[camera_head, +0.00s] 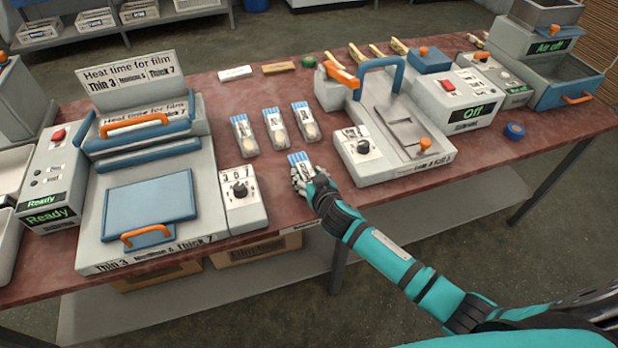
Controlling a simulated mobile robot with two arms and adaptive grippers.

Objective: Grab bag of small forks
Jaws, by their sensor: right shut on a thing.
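A small clear bag with a blue-striped top and a label (299,160) is at the front of the red table, between the two large machines. My right gripper (303,181) is shut on its lower part and hides that end. Three similar bags lie in a row behind it: a left one (243,135), a middle one (275,129) and a right one (305,122). These three show pale round-ended pieces inside. I cannot tell whether the held bag touches the table, and its contents are hidden. My left gripper is not in view.
A film heat press (150,205) with a dial box (241,200) stands left. A grey machine with a blue handle (385,125) stands right, close to my forearm. A blue tape roll (515,130) lies farther right. Bare table lies around the held bag.

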